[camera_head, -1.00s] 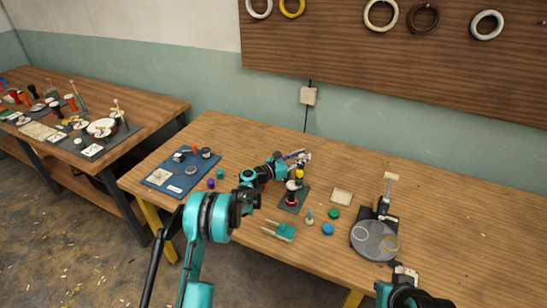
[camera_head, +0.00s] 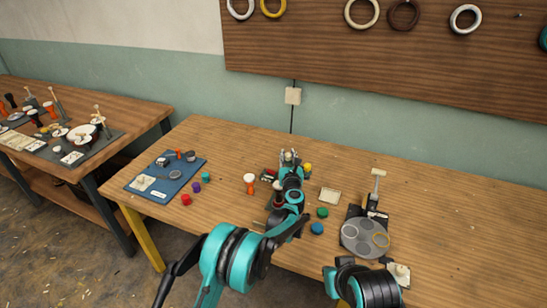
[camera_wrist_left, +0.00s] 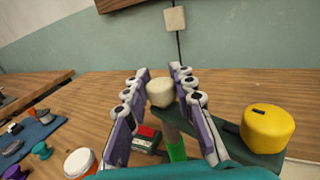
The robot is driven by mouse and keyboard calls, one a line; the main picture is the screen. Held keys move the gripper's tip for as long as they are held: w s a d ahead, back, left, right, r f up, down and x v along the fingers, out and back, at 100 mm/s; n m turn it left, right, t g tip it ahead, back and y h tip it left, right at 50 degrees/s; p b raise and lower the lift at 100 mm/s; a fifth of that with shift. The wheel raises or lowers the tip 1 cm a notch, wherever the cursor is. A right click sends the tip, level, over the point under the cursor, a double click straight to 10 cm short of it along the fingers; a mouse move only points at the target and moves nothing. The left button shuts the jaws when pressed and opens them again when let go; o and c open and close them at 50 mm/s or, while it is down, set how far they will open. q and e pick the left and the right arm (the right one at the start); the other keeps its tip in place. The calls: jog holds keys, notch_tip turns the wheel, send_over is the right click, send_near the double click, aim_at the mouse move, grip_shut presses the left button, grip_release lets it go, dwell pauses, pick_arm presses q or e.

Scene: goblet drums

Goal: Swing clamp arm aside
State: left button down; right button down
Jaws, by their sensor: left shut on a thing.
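My left gripper (camera_head: 289,155) is at the clamp fixture, near the middle of the workbench. In the left wrist view, its two purple fingers with white pads (camera_wrist_left: 160,80) stand on either side of a cream knob (camera_wrist_left: 160,94) and are shut on it. A dark green clamp arm (camera_wrist_left: 228,130) runs from beside the knob to the right, with a yellow knob (camera_wrist_left: 267,126) on it. The yellow knob also shows in the head view (camera_head: 308,167). A bright green post (camera_wrist_left: 177,151) stands below. My left arm hides most of the fixture. My right arm shows low right, its jaws unclear.
A blue mat (camera_head: 150,183) with small parts lies left. An orange and white tool (camera_head: 249,183) stands beside the fixture. A cream tray (camera_head: 329,196), green cap (camera_head: 323,213) and blue cap (camera_head: 317,229) lie right. A grey round plate (camera_head: 352,247) is further right.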

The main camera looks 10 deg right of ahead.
aim_at(290, 157)
pick_arm(q)
jog(key=shift+n+g+y+b, duration=0.2)
jog(key=shift+n+y, duration=0.85)
jog(key=shift+y, duration=0.55)
jog(key=shift+n+g+y+b, duration=0.1)
jog(key=shift+n+g+y, duration=0.1)
jog(key=shift+n+y, duration=1.15)
jog(key=shift+y, duration=0.45)
jog(key=c, duration=1.2)
grip_release()
jog(key=v, duration=0.7)
jog(key=shift+s+d, duration=0.1)
jog(key=shift+s, duration=0.05)
